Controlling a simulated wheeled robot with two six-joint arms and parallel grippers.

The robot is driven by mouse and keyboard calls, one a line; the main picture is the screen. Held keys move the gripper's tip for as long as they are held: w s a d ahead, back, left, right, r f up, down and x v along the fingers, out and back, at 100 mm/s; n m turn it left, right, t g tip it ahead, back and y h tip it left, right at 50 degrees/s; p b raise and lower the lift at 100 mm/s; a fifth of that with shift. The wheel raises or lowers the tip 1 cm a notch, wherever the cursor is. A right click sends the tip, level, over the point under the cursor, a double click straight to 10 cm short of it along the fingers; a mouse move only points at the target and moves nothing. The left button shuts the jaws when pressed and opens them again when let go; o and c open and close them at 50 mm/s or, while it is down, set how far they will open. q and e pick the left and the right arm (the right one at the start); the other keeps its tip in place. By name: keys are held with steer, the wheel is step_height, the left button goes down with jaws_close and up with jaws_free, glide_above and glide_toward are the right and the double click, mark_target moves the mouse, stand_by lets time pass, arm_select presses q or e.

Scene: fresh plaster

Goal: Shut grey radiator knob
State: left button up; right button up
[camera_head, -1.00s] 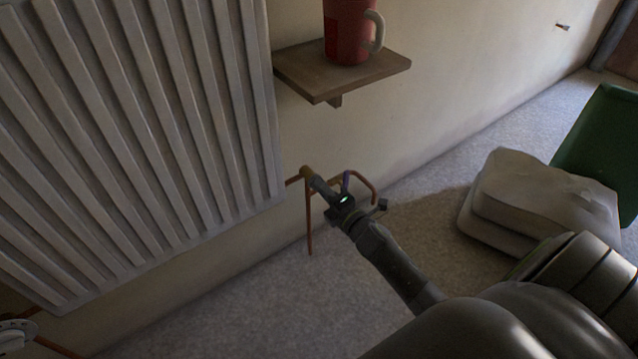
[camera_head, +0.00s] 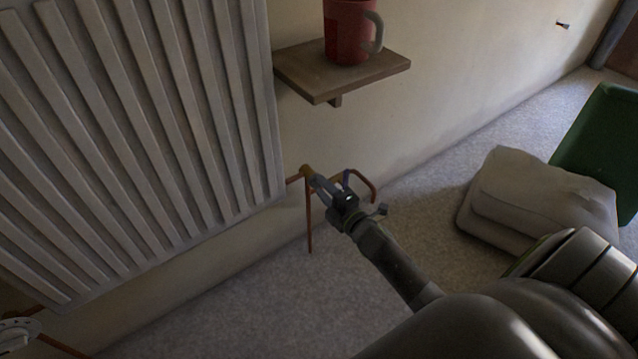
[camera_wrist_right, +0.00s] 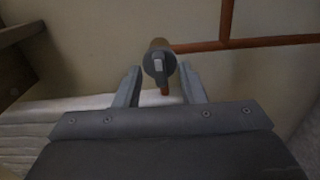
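The grey radiator knob (camera_wrist_right: 160,64) shows in the right wrist view, a round grey cap with a lighter raised rib, on the end of a copper-coloured valve body. My right gripper (camera_wrist_right: 161,84) is open. Its two fingers stand apart on the left and right of the knob, with a gap on both sides. In the head view, my right gripper (camera_head: 315,184) reaches to the valve at the radiator's lower right corner, and its fingers largely hide the knob there. My left gripper is not in view.
The ribbed radiator (camera_head: 150,130) fills the left. Copper pipe (camera_head: 310,230) runs beside the valve. A wooden shelf (camera_head: 330,86) with a red mug (camera_head: 348,35) is above. A white dial (camera_head: 15,335) is at lower left. Stacked sacks (camera_head: 540,200) and a green object (camera_head: 605,140) stand right.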

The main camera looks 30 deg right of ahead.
steer(key=s+b, duration=0.2)
steer(key=s, duration=0.9)
steer(key=shift+s+d, duration=0.2)
steer(key=shift+d, duration=0.25)
